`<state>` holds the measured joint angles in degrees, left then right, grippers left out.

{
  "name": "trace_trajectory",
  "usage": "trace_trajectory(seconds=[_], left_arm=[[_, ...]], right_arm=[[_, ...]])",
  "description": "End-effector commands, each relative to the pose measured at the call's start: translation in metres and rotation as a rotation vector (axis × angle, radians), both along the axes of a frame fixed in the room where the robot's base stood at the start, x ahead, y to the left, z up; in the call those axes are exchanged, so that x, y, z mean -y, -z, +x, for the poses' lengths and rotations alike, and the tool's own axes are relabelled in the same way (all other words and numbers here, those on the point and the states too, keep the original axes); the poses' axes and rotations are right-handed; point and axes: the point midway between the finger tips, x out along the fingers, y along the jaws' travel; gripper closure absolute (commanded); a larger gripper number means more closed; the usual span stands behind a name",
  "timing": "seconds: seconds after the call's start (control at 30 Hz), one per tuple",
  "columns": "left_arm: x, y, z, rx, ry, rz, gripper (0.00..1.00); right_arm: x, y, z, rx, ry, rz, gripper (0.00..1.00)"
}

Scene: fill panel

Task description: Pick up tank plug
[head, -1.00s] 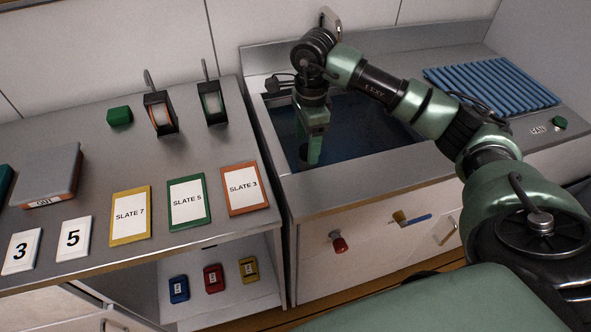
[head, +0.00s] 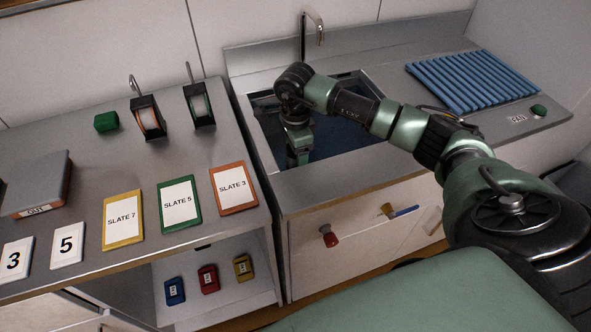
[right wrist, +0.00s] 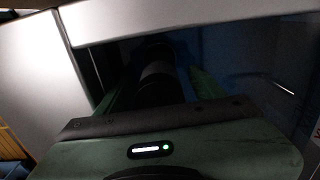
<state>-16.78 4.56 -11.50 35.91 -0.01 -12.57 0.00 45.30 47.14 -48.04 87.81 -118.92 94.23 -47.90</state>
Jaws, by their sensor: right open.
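My right gripper (head: 299,158) points down inside the dark blue sink-like tank (head: 356,139), near its front left wall. Its fingertips are partly hidden by the tank's front rim. In the right wrist view, a dark banded cylinder (right wrist: 157,80) shows between the green fingers of the gripper (right wrist: 155,75). I cannot tell whether it is the tank plug or a part of the gripper. No tank plug can be made out clearly in the head view. My left gripper is not in view.
A tap (head: 310,32) stands behind the tank, and a ribbed blue rack (head: 472,82) lies right of it. A red knob (head: 328,238) sticks out of the cabinet front. The left counter (head: 85,155) holds framed slates, two reels and a green block (head: 106,121).

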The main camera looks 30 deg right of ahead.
Motion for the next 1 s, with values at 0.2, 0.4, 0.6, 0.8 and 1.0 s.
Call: trace_trajectory(seconds=[0.2, 0.4, 0.6, 0.8, 1.0], left_arm=[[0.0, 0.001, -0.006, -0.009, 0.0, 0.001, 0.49], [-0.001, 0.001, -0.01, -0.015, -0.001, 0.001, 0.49], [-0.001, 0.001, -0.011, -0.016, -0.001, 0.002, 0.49], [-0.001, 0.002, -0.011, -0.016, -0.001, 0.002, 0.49], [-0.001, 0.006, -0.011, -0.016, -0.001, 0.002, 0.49]], right_arm=[[0.0, 0.0, 0.0, 0.0, 0.0, 0.001, 0.82], [0.0, -0.001, 0.0, 0.001, 0.0, 0.001, 1.0], [0.0, -0.002, 0.001, 0.002, 0.0, 0.001, 1.0], [0.0, -0.011, 0.001, 0.004, 0.0, 0.002, 1.0], [0.0, -0.043, 0.002, 0.008, 0.001, 0.001, 1.0]])
